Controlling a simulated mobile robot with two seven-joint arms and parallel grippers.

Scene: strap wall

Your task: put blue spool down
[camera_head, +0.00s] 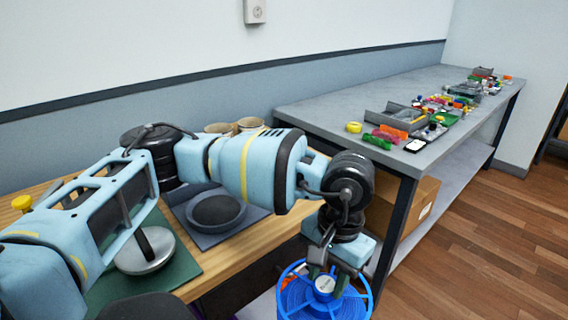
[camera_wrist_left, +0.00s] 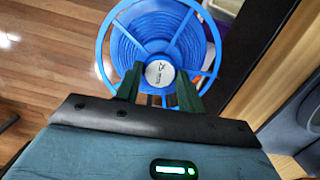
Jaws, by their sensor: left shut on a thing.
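The blue spool (camera_head: 300,300) hangs from my left gripper (camera_head: 328,278) at the bottom of the head view, in front of the wooden table's right end. Its lower part is cut off by the picture edge. In the left wrist view the spool (camera_wrist_left: 150,35) shows its spoked rim, blue windings and a pale round hub label. The left gripper's two dark green fingers (camera_wrist_left: 160,90) are shut on the spool near the hub. The floor shows beyond the spool in the wrist view. My right gripper is not in view.
The wooden table (camera_head: 245,255) holds a dark grey bowl (camera_head: 217,211) on a blue-grey mat and a metal dish (camera_head: 146,252) on a green mat (camera_head: 180,270). A long grey bench (camera_head: 330,100) carries trays and small coloured items. A cardboard box (camera_head: 415,205) sits on its lower shelf.

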